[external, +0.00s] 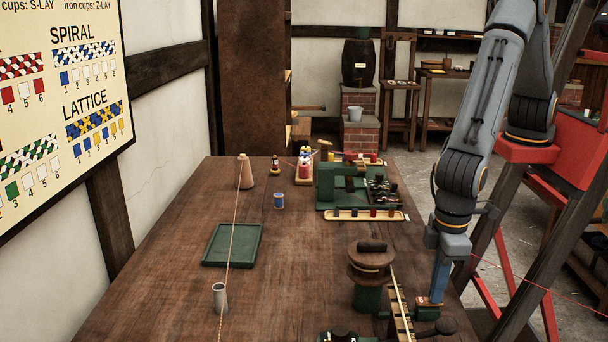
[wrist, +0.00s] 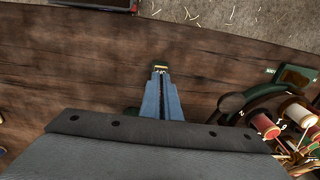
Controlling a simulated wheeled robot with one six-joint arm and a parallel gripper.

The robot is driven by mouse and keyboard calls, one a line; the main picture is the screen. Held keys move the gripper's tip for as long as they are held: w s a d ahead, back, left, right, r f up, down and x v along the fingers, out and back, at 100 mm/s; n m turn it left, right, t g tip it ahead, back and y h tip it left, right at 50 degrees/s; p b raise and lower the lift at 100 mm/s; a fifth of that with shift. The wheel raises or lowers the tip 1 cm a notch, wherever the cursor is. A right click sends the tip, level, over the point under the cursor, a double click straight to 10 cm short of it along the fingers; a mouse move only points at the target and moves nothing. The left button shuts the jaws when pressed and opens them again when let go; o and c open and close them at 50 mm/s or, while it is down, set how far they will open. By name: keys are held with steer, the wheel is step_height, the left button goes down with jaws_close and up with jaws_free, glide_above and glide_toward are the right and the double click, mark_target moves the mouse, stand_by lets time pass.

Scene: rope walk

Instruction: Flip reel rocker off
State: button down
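A small switch block with a red top (external: 424,301) and a green base (external: 428,313) sits near the right edge of the table in the external view; I take it for the reel rocker. My gripper (external: 437,297) points straight down with its fingertips at this block, and I cannot tell if they touch it. In the wrist view my gripper (wrist: 161,72) has its two blue fingers side by side, shut, with nothing seen between them. A small yellowish strip (wrist: 160,67) shows just past the tips. The fingers hide most of the switch there, so its tilt is unclear.
A wooden reel (external: 370,260) on a green base stands left of my gripper, with a slatted wooden strip (external: 399,318) between. A dark knob (external: 446,326) is close in front. A green tray (external: 233,245), grey cup (external: 219,298) and cone (external: 245,172) stand farther left.

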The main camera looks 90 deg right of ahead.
steer(key=shift+w+d+f, duration=0.2)
steer(key=shift+d+f, duration=0.1)
steer(key=shift+f, duration=0.15)
steer(key=shift+w+r+p, duration=0.2)
steer(key=shift+r+p, duration=0.3)
steer(key=shift+p, duration=0.1)
steer(key=r+p, duration=0.1)
steer(key=r, duration=0.1)
steer(key=s+r+p, duration=0.1)
steer(key=r, duration=0.1)
steer(key=shift+a+p, duration=0.2)
steer(key=shift+p, duration=0.2)
step_height(320, 180, up, 10)
steer(key=b, duration=0.3)
steer(key=shift+s+a, duration=0.1)
steer(key=shift+s, duration=0.05)
steer(key=shift+f, duration=0.1)
steer(key=g+b, duration=0.3)
steer(key=b, duration=0.2)
glide_above(418, 300)
steer(key=shift+w, duration=0.25)
